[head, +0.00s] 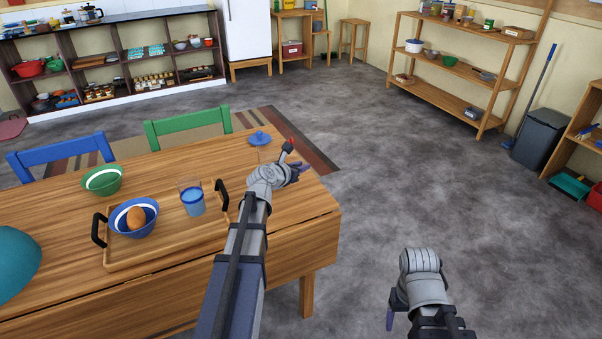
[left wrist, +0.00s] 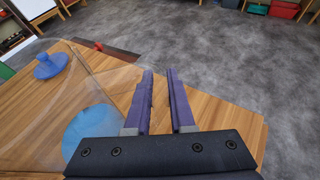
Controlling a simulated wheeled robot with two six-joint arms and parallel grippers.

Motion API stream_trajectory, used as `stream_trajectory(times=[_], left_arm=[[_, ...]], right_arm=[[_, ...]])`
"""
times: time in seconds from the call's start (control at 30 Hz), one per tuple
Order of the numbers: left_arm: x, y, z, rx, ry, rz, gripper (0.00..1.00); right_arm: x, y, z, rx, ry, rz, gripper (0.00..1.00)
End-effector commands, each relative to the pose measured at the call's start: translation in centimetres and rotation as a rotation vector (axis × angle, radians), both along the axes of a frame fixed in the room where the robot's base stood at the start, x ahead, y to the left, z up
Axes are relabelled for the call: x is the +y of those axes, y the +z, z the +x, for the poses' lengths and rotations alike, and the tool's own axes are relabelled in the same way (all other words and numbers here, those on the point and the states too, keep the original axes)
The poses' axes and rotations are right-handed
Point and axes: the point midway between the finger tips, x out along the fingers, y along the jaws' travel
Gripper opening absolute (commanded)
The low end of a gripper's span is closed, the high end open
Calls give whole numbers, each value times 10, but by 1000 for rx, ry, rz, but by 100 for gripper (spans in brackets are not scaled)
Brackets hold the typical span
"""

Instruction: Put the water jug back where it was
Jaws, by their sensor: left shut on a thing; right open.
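The clear water jug (left wrist: 85,100) shows in the left wrist view as a see-through body left of the fingers, with blue water low inside. My left gripper (left wrist: 160,90) is shut on the jug; the exact grip spot is hard to see. In the head view this gripper (head: 298,170) is over the right end of the wooden table (head: 150,166), and the jug is not clearly visible there. I cannot tell whether the jug touches the table. My right gripper (head: 392,318) is open and empty, over the floor right of the table.
A wooden tray (head: 160,255) holds a blue bowl (head: 148,228) with an orange-brown round thing and a glass of blue water (head: 192,200). A green bowl (head: 103,180) and a blue lid (head: 259,138) are on the table. A red-tipped thing (head: 287,148) is near my left gripper.

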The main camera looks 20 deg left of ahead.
Motion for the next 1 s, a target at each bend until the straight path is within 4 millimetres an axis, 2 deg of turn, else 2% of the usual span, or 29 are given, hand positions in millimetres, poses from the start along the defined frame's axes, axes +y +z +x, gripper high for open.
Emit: stream_trajectory(times=[0.37, 0.4, 0.63, 1.0], left_arm=[[0, -4, 0, -1, 0, 1, 0], [0, -3, 0, 0, 0, 0, 24], [0, -3, 0, 0, 0, 0, 50], [0, 3, -3, 0, 1, 0, 52]], right_arm=[[0, -4, 0, 0, 0, 0, 73], [0, -3, 0, 0, 0, 0, 73], [0, -3, 0, 0, 0, 0, 73], [0, 3, 0, 0, 0, 0, 73]])
